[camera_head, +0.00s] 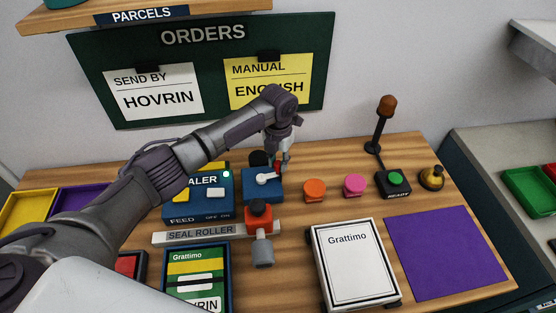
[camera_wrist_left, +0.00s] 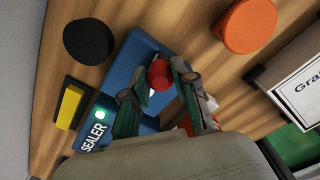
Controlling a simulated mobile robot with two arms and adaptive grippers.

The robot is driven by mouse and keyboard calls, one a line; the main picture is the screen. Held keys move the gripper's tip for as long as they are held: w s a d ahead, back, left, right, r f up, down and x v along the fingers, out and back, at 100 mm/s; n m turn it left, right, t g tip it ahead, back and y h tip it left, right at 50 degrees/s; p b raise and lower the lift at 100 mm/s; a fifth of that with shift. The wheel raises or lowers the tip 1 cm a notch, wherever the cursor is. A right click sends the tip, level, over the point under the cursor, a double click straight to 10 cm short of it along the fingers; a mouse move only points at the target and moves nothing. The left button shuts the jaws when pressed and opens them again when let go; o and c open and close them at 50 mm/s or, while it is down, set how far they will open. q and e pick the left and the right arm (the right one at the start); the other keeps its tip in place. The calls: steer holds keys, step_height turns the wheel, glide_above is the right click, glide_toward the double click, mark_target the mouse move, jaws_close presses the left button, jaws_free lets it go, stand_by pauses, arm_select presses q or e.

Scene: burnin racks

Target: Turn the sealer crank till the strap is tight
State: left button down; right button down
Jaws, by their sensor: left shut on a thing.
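The blue sealer (camera_head: 198,205) stands on the wooden table with a lit green lamp and the words FEED and OFF ON. The crank (camera_head: 264,181) sits on a blue base (camera_head: 262,197) at its right, with a pale arm and a red knob (camera_wrist_left: 160,75). My left gripper (camera_head: 281,165) comes down from above and is shut on the red knob; its fingers (camera_wrist_left: 157,82) lie on both sides of it in the left wrist view. A Grattimo parcel (camera_head: 186,258) lies in front of the sealer. I cannot make out the strap or its tightness. My right gripper is not in view.
A white seal roller bar (camera_head: 200,236) and a red-and-black piece with a grey handle (camera_head: 262,252) lie in front. Orange (camera_head: 315,190) and pink (camera_head: 354,185) knobs, a white Grattimo box (camera_head: 354,262) and a purple mat (camera_head: 447,253) are to the right.

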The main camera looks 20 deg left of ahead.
arm_select(q)
steer(key=c, duration=0.9)
jaws_free()
steer(key=shift+r, duration=0.1)
step_height(320, 180, up, 12)
steer(key=shift+s, duration=0.1)
